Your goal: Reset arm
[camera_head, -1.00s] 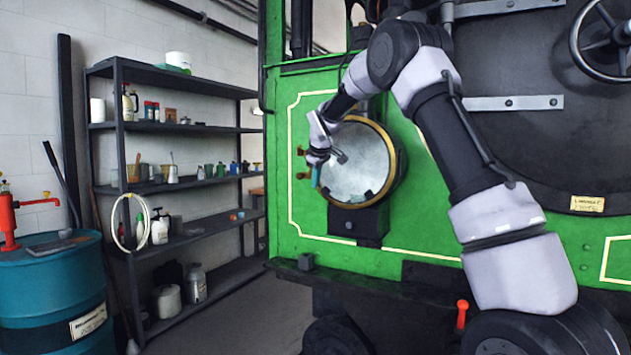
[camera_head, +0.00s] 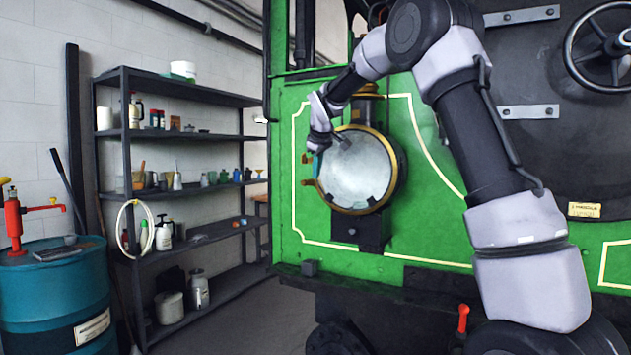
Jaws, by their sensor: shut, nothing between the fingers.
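My arm rises from the lower right, bends at the top and reaches down to the left. My gripper (camera_head: 330,146) is small in the picture, in front of the upper left part of a round lamp (camera_head: 358,172) with a brass rim and pale glass. The gripper looks shut and holds nothing that I can see. I cannot tell whether it touches the lamp glass. Part of the lamp's upper left rim is hidden behind the gripper and wrist.
A dark shelf rack (camera_head: 195,88) with bottles and pots stands at the left. A blue drum (camera_head: 55,300) with a red pump (camera_head: 14,225) is at the far left.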

